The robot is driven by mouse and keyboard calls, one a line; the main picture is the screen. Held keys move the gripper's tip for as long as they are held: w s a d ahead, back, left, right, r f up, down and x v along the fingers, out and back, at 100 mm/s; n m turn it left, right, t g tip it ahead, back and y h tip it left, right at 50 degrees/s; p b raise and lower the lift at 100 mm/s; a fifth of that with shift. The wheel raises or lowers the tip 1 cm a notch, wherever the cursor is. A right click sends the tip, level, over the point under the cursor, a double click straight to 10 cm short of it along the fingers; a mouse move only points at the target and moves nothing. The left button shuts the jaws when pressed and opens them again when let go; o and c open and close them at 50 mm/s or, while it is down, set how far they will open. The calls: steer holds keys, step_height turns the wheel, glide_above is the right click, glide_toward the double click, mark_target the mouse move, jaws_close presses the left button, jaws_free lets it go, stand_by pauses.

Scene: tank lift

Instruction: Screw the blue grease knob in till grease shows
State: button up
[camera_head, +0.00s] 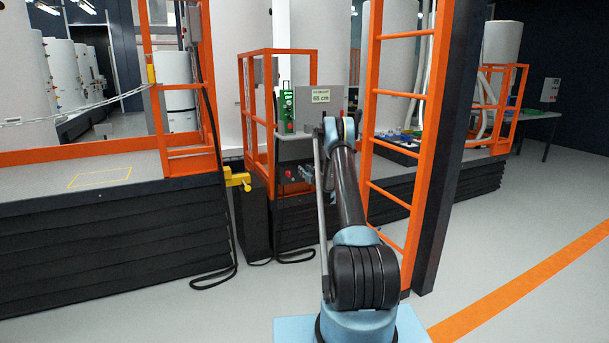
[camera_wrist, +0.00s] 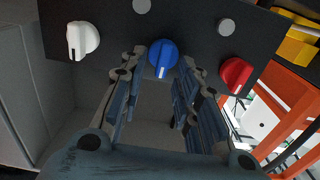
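The blue grease knob (camera_wrist: 162,54) sits on a dark panel (camera_wrist: 110,22) in the wrist view, between a white knob (camera_wrist: 83,39) and a red knob (camera_wrist: 236,74). A white mark on the blue knob points down in the picture. My gripper (camera_wrist: 165,75) is open, its two fingers on either side of the blue knob. I cannot tell if either finger touches it. In the head view my gripper (camera_head: 308,174) is small and partly hidden by my arm, at the control box front. No grease shows in the wrist view.
A grey box with a "65 cm" label (camera_head: 320,97) stands above the panel area, beside a green unit (camera_head: 287,111). Orange ladder rails (camera_head: 397,125) stand close to the right of my arm. A yellow handle (camera_head: 238,180) sticks out at the left. The floor at right is clear.

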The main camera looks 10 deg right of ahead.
jaws_close()
